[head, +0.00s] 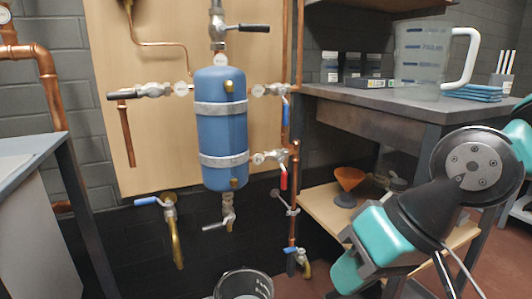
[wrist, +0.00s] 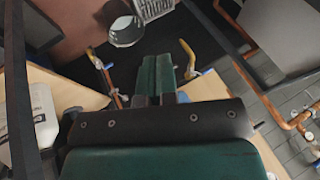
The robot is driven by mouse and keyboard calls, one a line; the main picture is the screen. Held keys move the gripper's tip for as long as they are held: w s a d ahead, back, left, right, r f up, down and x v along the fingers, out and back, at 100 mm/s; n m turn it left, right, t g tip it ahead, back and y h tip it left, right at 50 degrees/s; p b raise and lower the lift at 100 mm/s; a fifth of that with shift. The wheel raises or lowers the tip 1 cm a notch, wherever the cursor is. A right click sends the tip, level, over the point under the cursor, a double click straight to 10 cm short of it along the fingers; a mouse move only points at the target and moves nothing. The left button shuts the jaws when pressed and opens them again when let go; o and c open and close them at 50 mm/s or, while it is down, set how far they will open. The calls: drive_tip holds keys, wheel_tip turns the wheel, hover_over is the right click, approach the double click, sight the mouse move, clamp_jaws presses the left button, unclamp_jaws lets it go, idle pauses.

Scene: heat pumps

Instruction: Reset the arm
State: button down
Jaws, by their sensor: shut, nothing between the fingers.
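My arm (head: 440,200), black and teal, reaches in from the right edge of the head view. It is bent, with its lower teal part pointing down and left in front of the workbench. My gripper shows in the wrist view (wrist: 158,75) with its two green fingers together and nothing between them. It is in free space, and no object is seen touching it. The gripper's fingertips are not clearly seen in the head view.
A blue tank (head: 222,135) with valves and copper pipes hangs on a wooden panel (head: 110,100). A bucket (head: 243,284) stands on the floor below. A clear jug (head: 418,65) stands on the workbench (head: 390,104). An orange funnel (head: 350,179) is on the lower shelf.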

drive_tip(key=s+d+r+n+g+h+p, duration=0.2)
drive_tip(key=s+d+r+n+p, duration=0.15)
drive_tip(key=s+d, duration=0.2)
wheel_tip(320, 180, up, 37)
drive_tip(key=p, duration=3.6)
drive_tip(key=shift+a+m, duration=0.35)
drive_tip(key=shift+m, duration=0.1)
drive_tip(key=shift+s+f, duration=0.1)
